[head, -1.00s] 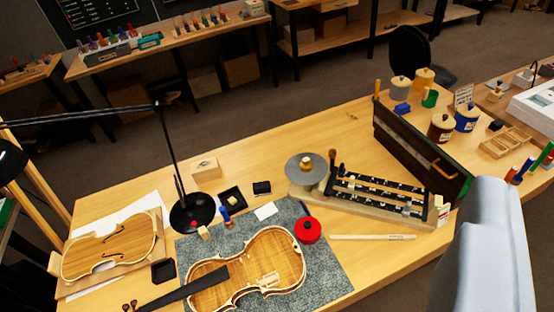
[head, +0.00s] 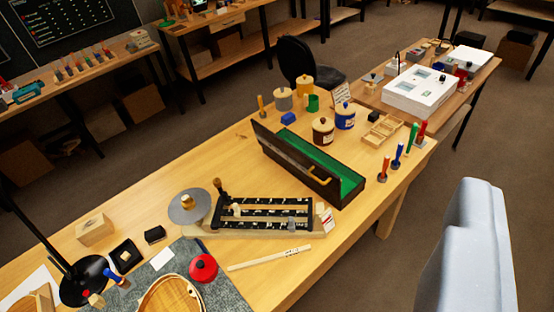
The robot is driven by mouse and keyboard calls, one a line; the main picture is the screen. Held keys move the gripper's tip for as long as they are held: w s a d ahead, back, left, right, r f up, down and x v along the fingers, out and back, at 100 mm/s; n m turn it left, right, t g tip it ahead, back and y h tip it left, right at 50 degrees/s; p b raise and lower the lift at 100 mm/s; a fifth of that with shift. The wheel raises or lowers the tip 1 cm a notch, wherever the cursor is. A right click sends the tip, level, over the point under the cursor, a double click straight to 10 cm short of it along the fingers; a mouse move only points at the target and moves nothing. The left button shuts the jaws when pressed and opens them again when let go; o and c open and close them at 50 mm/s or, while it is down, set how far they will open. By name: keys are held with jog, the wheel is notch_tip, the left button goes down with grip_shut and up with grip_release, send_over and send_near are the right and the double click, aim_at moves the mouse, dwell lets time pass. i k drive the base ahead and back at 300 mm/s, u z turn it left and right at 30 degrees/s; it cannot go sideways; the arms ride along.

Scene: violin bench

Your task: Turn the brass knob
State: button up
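A small brass-coloured knob (head: 187,201) stands on a round grey disc (head: 184,212) at the left end of a long wooden fixture with black rails (head: 262,229). The fixture lies on the wooden bench in the middle of the view, and nothing covers the knob. A pale grey-blue part of my own body fills the lower right. The fingers of my gripper are not in view, so nothing shows touching the knob.
A long dark box with a green lining (head: 330,168) lies behind the fixture. A red round pot (head: 203,269) and a pale stick (head: 268,258) lie in front. Jars stand farther back. Bare bench (head: 215,155) shows behind the disc.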

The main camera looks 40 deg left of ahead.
aim_at(217, 182)
jog(key=u, duration=0.05)
jog(key=i, duration=1.2)
jog(key=u, duration=0.7)
